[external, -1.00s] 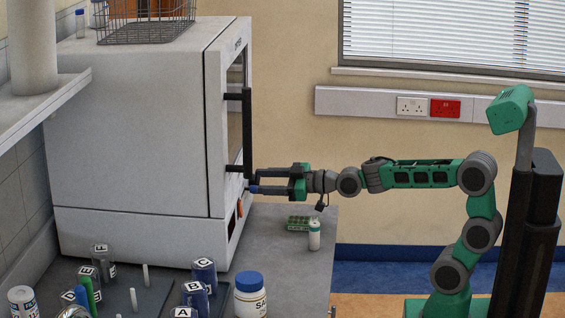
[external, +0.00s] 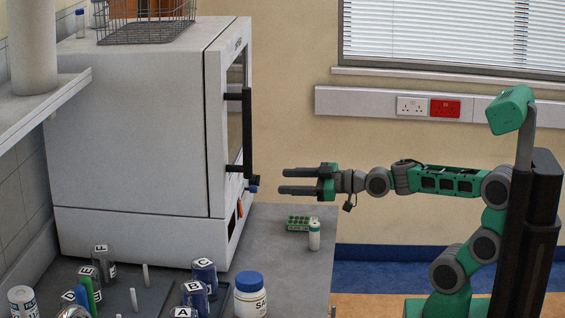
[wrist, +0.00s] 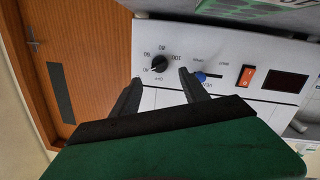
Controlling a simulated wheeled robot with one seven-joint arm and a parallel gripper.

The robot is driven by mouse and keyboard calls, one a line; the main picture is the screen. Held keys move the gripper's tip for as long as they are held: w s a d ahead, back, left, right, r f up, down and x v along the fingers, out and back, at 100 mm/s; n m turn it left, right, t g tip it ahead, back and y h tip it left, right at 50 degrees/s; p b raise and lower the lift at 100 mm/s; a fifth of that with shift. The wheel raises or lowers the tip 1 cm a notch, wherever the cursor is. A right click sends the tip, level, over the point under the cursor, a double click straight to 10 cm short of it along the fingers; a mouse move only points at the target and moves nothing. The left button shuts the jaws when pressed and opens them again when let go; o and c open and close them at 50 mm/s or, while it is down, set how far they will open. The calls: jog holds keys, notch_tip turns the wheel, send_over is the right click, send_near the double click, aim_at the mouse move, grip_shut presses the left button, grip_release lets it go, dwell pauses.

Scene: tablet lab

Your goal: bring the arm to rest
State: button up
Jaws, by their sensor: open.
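My arm reaches left from its column, with the forearm roughly level. My gripper (external: 283,181) is open and empty in the external view, its two dark fingers pointing at the white cabinet (external: 135,130). A gap shows between the fingertips and the cabinet's front. In the wrist view my gripper (wrist: 155,80) points at the cabinet's control panel (wrist: 222,60). The blue vent lever (wrist: 208,77) appears just beyond the right-hand finger, and it also shows in the external view (external: 252,189).
A white bottle (external: 314,236) and a green rack (external: 298,223) stand on the grey bench below my gripper. The cabinet's black door handle (external: 247,135) stands out from its front. Labelled cylinders and a blue-lidded jar (external: 250,297) are in the foreground. Free space lies around my forearm.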

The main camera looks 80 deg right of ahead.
jog(key=a+g+p, duration=0.1)
jog(key=p, duration=0.1)
jog(key=a+g+p, duration=0.1)
jog(key=p, duration=0.2)
jog(key=a+m+g+y+p, duration=0.1)
jog(key=a+p, duration=0.1)
jog(key=p, duration=0.1)
jog(key=shift+s+r+g, duration=0.3)
jog(key=shift+s, duration=0.1)
jog(key=s+a+g+p, duration=0.1)
jog(key=s+p, duration=0.1)
jog(key=p, duration=0.1)
jog(key=s+a+m+g+p, duration=0.1)
jog(key=a+g+p, duration=0.1)
jog(key=p, duration=0.1)
jog(key=s+a+m+g+p, duration=0.1)
jog(key=s+g+p, duration=0.1)
jog(key=p, duration=0.1)
jog(key=shift+s+a+f+y, duration=0.25)
jog(key=shift+s+f+y, duration=0.05)
jog(key=shift+f+y, duration=0.1)
jog(key=s+a+f+g+p, duration=0.1)
jog(key=s+a+f+g, duration=0.1)
jog(key=s, duration=0.4)
jog(key=s+a+f+g+p, duration=0.2)
jog(key=s+g, duration=0.1)
jog(key=s, duration=0.3)
jog(key=shift+f+n, duration=0.15)
jog(key=shift+n, duration=0.15)
jog(key=shift+c, duration=0.3)
